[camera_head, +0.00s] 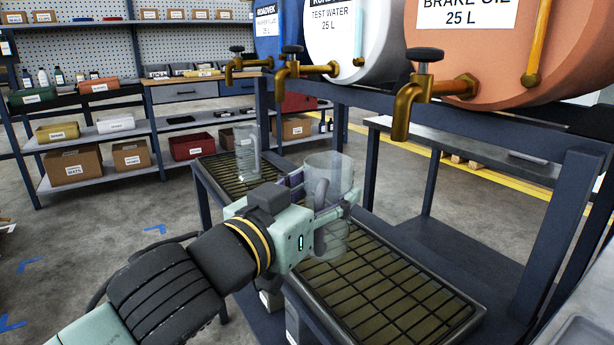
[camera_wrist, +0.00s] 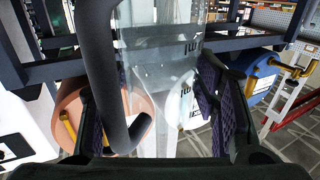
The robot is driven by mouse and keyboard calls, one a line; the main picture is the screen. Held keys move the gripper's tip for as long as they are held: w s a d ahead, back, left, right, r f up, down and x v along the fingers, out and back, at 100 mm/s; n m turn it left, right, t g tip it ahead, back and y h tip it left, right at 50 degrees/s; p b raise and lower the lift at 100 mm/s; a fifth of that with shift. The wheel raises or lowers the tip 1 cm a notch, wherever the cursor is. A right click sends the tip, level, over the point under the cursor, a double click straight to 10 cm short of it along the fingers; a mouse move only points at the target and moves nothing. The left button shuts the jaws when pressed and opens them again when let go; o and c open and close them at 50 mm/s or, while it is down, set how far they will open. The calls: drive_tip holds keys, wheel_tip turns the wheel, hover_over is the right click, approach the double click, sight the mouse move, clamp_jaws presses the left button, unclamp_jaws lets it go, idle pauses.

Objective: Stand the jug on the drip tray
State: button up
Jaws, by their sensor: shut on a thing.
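A clear jug (camera_head: 331,172) with a grey handle is upright in my gripper (camera_head: 322,198), which is shut on it. Its lower end shows against the back left part of the near drip tray (camera_head: 441,328), a dark frame with a grid. I cannot tell whether its base touches the grid. In the wrist view the clear jug wall (camera_wrist: 160,78) and the dark curved handle (camera_wrist: 98,50) stand between the two fingers (camera_wrist: 155,115). A second clear jug (camera_head: 247,152) stands on the far drip tray (camera_head: 222,190).
Three brass taps stick out above the trays; the nearest (camera_head: 405,108) is under the orange brake oil drum (camera_head: 490,60). A white test water drum (camera_head: 345,40) and a blue drum (camera_head: 268,38) are beyond. A dark frame post (camera_head: 563,215) stands at the right. The near tray's front is clear.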

drive_tip(key=w+a+f+p, duration=0.1)
drive_tip(key=w+f+p, duration=0.3)
drive_tip(key=w, duration=0.8)
drive_tip(key=shift+a+f+p, duration=0.15)
drive_tip(key=shift+f+p, duration=0.15)
drive_tip(key=shift+p, duration=0.3)
drive_tip(key=shift+f+b, duration=0.25)
drive_tip(key=shift+b, duration=0.3)
drive_tip(key=o, duration=1.2)
